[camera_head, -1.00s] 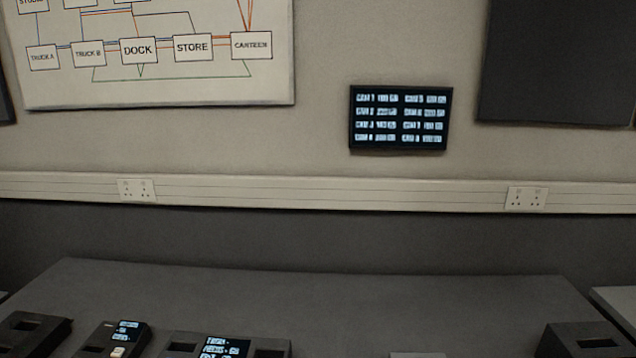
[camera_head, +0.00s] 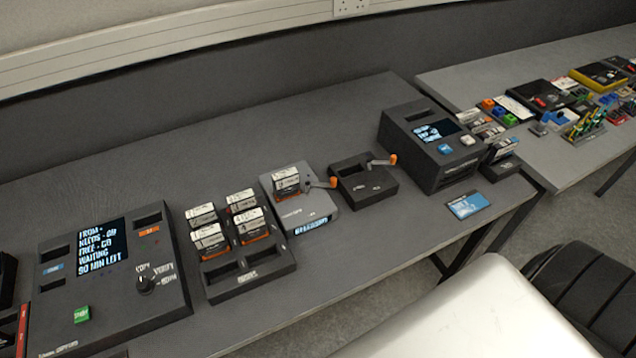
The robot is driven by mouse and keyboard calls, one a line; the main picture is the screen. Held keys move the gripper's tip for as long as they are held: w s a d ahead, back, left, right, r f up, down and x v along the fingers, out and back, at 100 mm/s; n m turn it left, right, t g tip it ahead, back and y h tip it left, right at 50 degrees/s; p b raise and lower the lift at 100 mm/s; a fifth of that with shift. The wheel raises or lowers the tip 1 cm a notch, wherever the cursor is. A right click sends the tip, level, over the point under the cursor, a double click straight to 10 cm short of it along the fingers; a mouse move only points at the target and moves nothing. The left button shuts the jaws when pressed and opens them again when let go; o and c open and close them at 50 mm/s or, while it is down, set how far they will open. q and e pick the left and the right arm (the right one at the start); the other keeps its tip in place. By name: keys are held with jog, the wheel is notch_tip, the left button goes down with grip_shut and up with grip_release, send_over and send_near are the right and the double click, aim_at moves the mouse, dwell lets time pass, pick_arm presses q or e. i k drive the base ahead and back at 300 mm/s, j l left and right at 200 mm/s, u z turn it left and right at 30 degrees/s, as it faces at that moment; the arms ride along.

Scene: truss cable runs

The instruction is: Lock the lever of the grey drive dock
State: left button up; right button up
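The grey drive dock (camera_head: 312,217) stands in the middle of the bench and is lighter than the units around it. A drive with a white label (camera_head: 287,180) stands upright in it. I cannot tell from this view whether the lever is locked. A label strip shows on the dock's front. Neither of my grippers is in view.
A rack (camera_head: 250,280) with several drives stands left. A screen console (camera_head: 160,290) is further left, and a dark box (camera_head: 425,165) with a screen is right. The bench behind is clear.

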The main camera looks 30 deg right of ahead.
aim_at(333, 183)
jog(key=k+l, duration=0.2)
jog(key=l, duration=0.15)
jog(key=k+l+u, duration=0.1)
jog(key=l, duration=0.3)
jog(key=k+l, duration=0.3)
jog(key=l+u, duration=0.05)
